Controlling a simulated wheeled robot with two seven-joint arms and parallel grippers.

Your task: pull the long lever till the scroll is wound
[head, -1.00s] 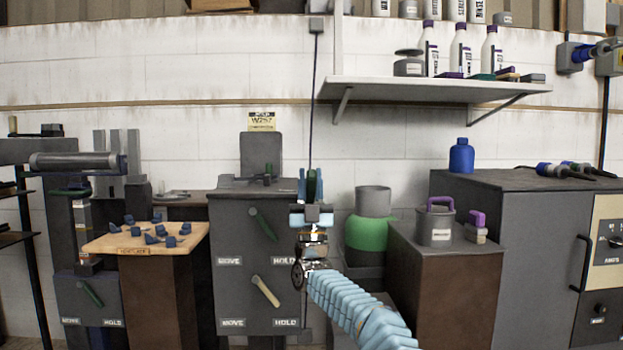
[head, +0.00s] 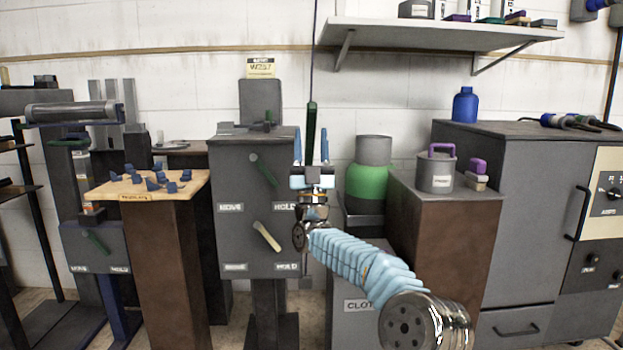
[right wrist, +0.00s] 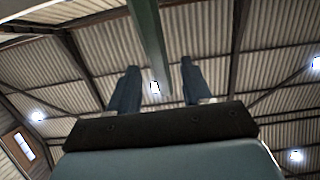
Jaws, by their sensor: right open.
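My right gripper (head: 311,148) is open, fingers pointing up. A dark green bar-like handle (head: 311,118) hangs upright on a thin dark line and shows between the fingers, with gaps on both sides. The right wrist view shows a green bar (right wrist: 150,40) above and between the fingertips (right wrist: 157,80). A grey cabinet bears a green lever (head: 265,171) and a cream lever (head: 267,237), both slanting down right, with MOVE and HOLD labels. I cannot tell which is the long lever. A dark grey roller (head: 72,112) at the left may be the scroll. My left gripper is not in view.
The grey cabinet (head: 232,165) stands just left of my gripper. A green-banded canister (head: 370,183) and a brown pedestal (head: 440,250) with a pot stand to its right. A wooden-topped stand (head: 110,190) with blue pieces is at left. A shelf (head: 430,35) hangs above right.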

